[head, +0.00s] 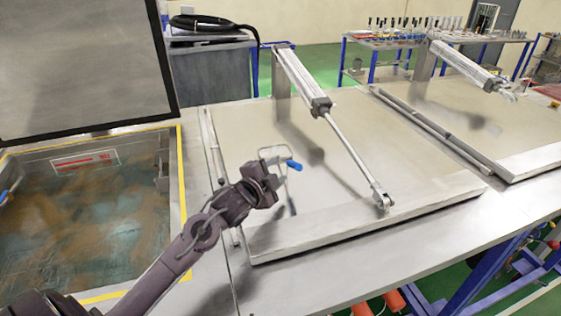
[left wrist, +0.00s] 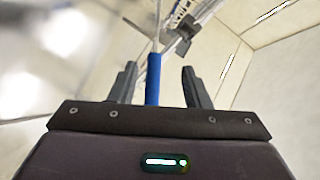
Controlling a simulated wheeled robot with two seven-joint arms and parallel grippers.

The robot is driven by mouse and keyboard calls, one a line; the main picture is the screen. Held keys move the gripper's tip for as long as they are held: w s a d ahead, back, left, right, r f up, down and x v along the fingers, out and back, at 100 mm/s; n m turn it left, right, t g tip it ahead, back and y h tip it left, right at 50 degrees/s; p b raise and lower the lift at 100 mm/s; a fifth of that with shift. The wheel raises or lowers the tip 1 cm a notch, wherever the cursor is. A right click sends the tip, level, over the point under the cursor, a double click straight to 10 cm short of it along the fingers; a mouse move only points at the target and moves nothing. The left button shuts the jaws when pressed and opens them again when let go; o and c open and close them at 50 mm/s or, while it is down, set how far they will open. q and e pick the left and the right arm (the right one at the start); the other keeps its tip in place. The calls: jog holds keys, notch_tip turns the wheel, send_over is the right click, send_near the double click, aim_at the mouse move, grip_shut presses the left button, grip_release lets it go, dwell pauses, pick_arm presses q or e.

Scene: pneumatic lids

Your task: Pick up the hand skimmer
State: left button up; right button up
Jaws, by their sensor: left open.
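The hand skimmer has a blue handle (head: 294,165) and a pale looped frame, and shows just beyond my left gripper (head: 268,183) above the closed middle lid. In the left wrist view the blue handle (left wrist: 153,79) stands upright between the two open grey fingers (left wrist: 157,84), nearer the left one. A gap shows on the right side, and contact on the left cannot be told. A thin pale rod runs up from the handle. The skimmer's lower part is hidden behind the gripper in the head view. My right gripper is not in view.
The closed lid (head: 350,120) carries a pneumatic cylinder (head: 303,82) whose rod slants to its front edge. A second closed lid (head: 470,120) is at right. A tool bench (head: 430,38) stands behind.

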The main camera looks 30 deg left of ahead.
aim_at(288, 165)
pick_arm(q)
jog(key=shift+w+r, duration=0.1)
jog(key=shift+w, duration=0.35)
jog(key=shift+w+d, duration=0.1)
jog(key=shift+w, duration=0.2)
jog(key=w, duration=0.1)
jog(key=w+p, duration=0.1)
jog(key=w+d+f+p, duration=0.1)
jog(key=w, duration=0.1)
jog(key=shift+w+f, duration=0.1)
jog(key=shift+w+a+f, duration=0.1)
jog(key=shift+w+f, duration=0.1)
jog(key=shift+w, duration=0.15)
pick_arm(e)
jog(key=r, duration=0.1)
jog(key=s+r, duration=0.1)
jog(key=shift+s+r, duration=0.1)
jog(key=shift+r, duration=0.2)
pick_arm(q)
grip_shut()
